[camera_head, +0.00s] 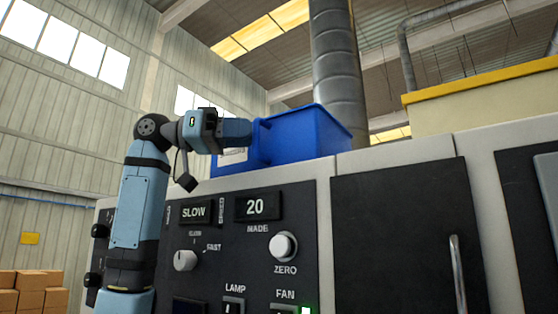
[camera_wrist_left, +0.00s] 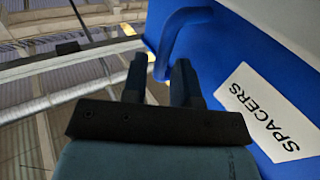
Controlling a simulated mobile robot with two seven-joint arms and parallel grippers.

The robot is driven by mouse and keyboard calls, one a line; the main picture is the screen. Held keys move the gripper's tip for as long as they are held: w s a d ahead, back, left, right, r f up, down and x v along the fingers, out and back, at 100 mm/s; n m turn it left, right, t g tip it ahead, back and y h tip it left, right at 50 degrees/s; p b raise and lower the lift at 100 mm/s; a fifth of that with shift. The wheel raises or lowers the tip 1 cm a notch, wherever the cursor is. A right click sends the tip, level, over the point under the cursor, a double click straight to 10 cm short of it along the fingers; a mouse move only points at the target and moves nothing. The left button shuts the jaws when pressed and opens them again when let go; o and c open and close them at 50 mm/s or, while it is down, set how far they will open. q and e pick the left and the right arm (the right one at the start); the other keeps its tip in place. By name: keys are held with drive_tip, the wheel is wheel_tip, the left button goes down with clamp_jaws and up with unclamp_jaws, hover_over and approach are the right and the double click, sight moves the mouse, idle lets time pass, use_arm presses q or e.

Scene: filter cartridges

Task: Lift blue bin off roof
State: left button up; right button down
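The blue bin (camera_head: 305,132) stands on the roof (camera_head: 400,152) of the machine, near its front edge. In the left wrist view the bin (camera_wrist_left: 240,50) shows a white label reading SPACERS and a looped blue handle (camera_wrist_left: 183,22). My left gripper (camera_head: 252,132) is at the bin's left end, partly covering its label in the head view. In the left wrist view my left gripper (camera_wrist_left: 160,66) has its two fingers apart, with the lower part of the handle between them. A small gap shows beside the handle. My right gripper is in neither view.
A thick metal duct (camera_head: 337,70) rises right behind the bin. A yellow-topped block (camera_head: 480,95) stands to the right on the roof. The control panel (camera_head: 240,240) and a dark door (camera_head: 405,240) are below. Cardboard boxes (camera_head: 30,290) are stacked at lower left.

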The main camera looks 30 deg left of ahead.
sight(275, 156)
use_arm(q)
drive_tip(key=x, duration=0.3)
drive_tip(key=shift+w+d+f, duration=0.1)
drive_tip(key=shift+w, duration=0.15)
drive_tip(key=shift+s, duration=0.2)
drive_tip(key=shift+c, duration=0.6)
drive_tip(key=shift+s+a, duration=0.1)
drive_tip(key=shift+a, duration=0.15)
clamp_jaws()
